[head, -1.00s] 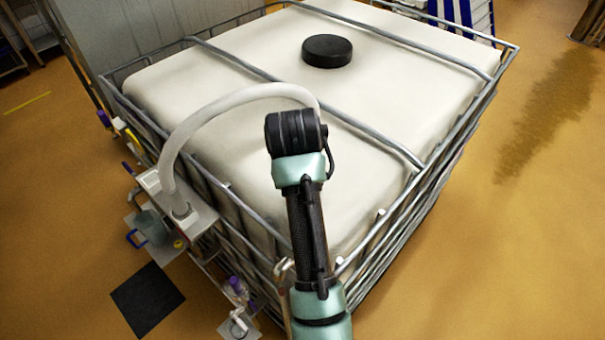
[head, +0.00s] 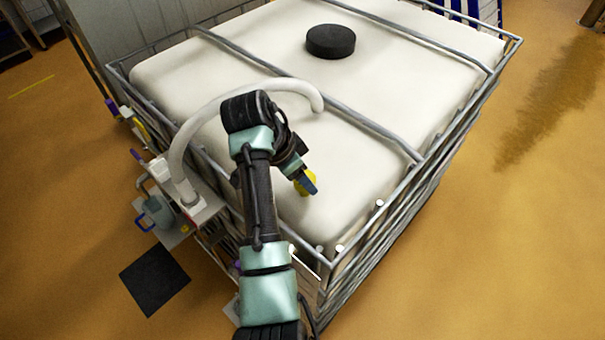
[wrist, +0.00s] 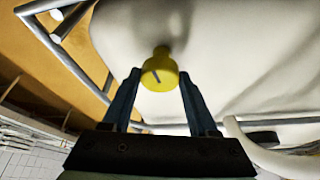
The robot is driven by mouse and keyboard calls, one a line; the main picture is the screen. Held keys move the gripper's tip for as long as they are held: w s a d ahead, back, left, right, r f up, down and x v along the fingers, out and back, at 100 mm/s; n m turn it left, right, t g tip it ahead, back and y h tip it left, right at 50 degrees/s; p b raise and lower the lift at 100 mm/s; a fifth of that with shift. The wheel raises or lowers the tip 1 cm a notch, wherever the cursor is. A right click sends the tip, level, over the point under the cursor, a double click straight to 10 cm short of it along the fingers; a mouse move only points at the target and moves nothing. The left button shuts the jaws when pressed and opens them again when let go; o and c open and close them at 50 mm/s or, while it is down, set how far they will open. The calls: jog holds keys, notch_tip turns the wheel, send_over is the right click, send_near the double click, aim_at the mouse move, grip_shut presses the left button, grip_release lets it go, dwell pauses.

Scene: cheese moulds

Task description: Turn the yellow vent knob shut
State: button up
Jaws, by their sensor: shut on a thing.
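The yellow vent knob (head: 299,189) stands on the white tank top (head: 350,192), near its front edge. It is partly covered by a blue finger of my gripper (head: 308,184) in the head view. In the wrist view the round yellow knob (wrist: 159,68) has a short dark line on its face. It sits between the two blue finger tips of my gripper (wrist: 160,76), and the jaws are shut on it. The line's meaning for open or closed cannot be told.
A metal cage (head: 398,190) surrounds the tank, with bars crossing its top. A pale curved hose (head: 205,112) arches just behind my arm. A black round lid (head: 331,41) sits farther back. A dark mat (head: 154,281) lies on the floor.

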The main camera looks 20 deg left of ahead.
jog(key=shift+m+h, duration=0.3)
jog(key=shift+m, duration=0.7)
jog(key=shift+r, duration=0.1)
jog(key=o, duration=1.4)
jog(key=shift+c, duration=0.2)
jog(key=b+v, duration=0.2)
jog(key=v, duration=0.2)
jog(key=shift+w+a, duration=0.1)
jog(key=shift+a, duration=0.1)
jog(key=p+v, duration=0.7)
jog(key=v, duration=0.1)
jog(key=shift+r, duration=0.45)
